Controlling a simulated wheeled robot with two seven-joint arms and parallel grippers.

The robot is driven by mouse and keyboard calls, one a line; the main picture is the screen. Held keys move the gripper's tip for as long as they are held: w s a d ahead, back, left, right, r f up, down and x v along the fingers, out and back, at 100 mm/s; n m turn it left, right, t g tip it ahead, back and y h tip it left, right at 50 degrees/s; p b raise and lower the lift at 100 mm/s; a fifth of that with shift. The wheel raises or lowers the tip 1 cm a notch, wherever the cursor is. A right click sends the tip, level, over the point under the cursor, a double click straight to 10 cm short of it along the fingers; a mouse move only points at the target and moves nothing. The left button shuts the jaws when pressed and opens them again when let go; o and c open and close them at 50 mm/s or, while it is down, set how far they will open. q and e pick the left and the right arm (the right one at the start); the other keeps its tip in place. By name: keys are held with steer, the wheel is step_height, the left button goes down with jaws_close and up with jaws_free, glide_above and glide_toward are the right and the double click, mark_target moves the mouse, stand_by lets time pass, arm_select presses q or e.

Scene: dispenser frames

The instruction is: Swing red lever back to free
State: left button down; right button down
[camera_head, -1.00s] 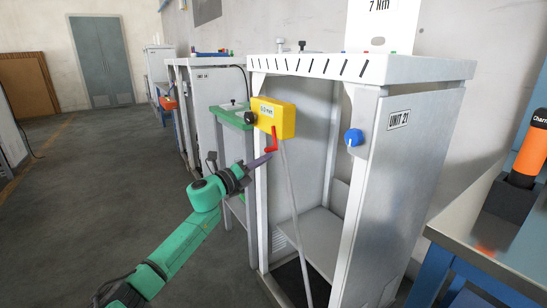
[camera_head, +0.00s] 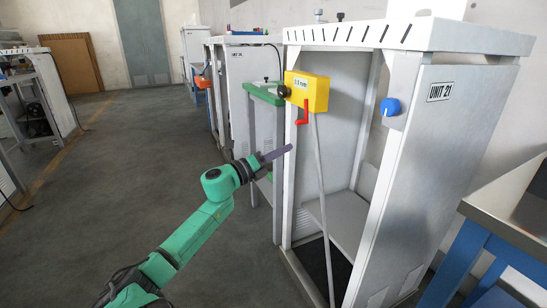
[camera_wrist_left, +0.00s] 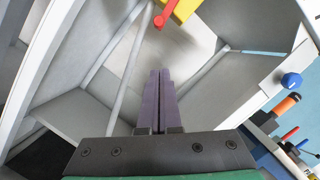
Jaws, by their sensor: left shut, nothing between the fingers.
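The red lever (camera_head: 306,112) sits on the front of a yellow box (camera_head: 308,91) at the left front post of the UNIT 21 frame. It hangs down, with a short handle at its lower end. In the left wrist view the lever (camera_wrist_left: 160,18) shows at the top, beyond the fingertips. My left gripper (camera_head: 289,149) is below and slightly left of the lever in the head view, apart from it. Its purple fingers (camera_wrist_left: 160,72) are together and empty. My right gripper is in neither view.
A grey rod (camera_head: 321,190) slants down from near the yellow box. A blue knob (camera_head: 390,106) is on the right post. A green-topped stand (camera_head: 264,93) is behind at left. A blue-legged bench (camera_head: 470,250) is at right; open floor (camera_head: 110,180) lies left.

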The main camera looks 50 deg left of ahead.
arm_select(q)
steer(key=s, duration=0.4)
steer(key=shift+a+f, duration=0.1)
steer(key=shift+f, duration=0.05)
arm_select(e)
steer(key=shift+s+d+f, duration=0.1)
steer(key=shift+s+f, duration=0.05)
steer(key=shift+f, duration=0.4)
